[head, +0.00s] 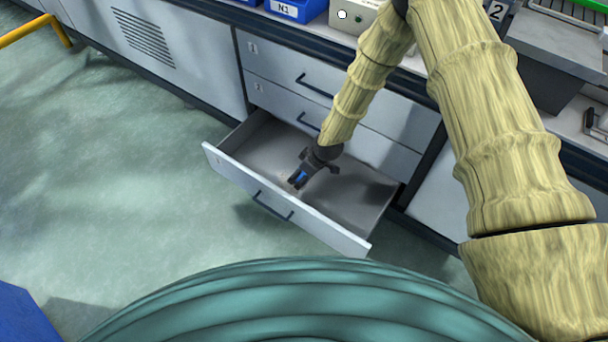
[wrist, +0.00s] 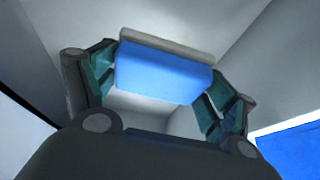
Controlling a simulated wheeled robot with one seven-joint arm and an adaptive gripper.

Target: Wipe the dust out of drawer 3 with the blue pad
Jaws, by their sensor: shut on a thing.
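Drawer 3 (head: 287,222) is the lowest drawer and is pulled open below drawers marked 1 and 2. My gripper (head: 300,180) is down inside it, near the middle of its floor. My gripper in the wrist view (wrist: 158,85) is shut on the blue pad (wrist: 160,72), which spans between the two fingers and has a grey strip along its far edge. In the head view only a small blue bit of the pad (head: 301,175) shows. A small pale tan patch, possibly dust, lies by the fingertips. I cannot tell whether the pad touches the drawer floor.
Drawer 1 (head: 290,75) and drawer 2 (head: 275,100) are closed above, with dark handles. Blue bins (head: 290,8) and a pale box (head: 352,17) stand on the worktop. A yellow rail (head: 28,30) is at the far left. The floor left of the drawer is clear.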

